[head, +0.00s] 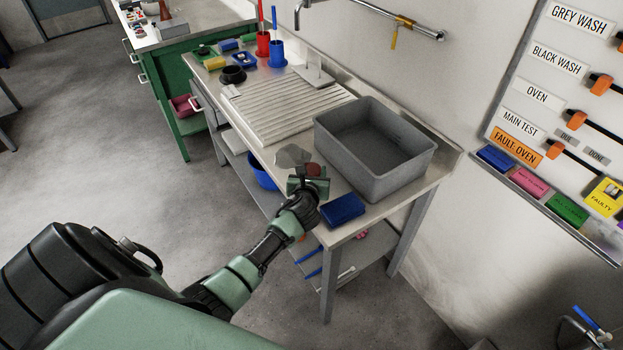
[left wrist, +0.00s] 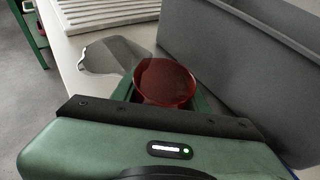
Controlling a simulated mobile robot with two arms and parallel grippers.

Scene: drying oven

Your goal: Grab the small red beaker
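The small red beaker (head: 313,170) stands on the worktop near its front edge, left of the grey basin. In the left wrist view the beaker (left wrist: 166,82) is centred just beyond the palm, its dark red round mouth facing the camera. My left gripper (head: 308,186) is at the beaker. Its green fingers (left wrist: 164,98) lie on either side of the beaker, which hides part of them. I cannot tell whether they touch or press on it. My right gripper is not in view.
A large grey basin (head: 345,152) stands close on the right. A blue block (head: 341,209) lies at the front edge. A grey irregular patch (head: 291,156) and a ribbed drainer (head: 285,112) lie to the left. A blue bowl (head: 262,171) sits below.

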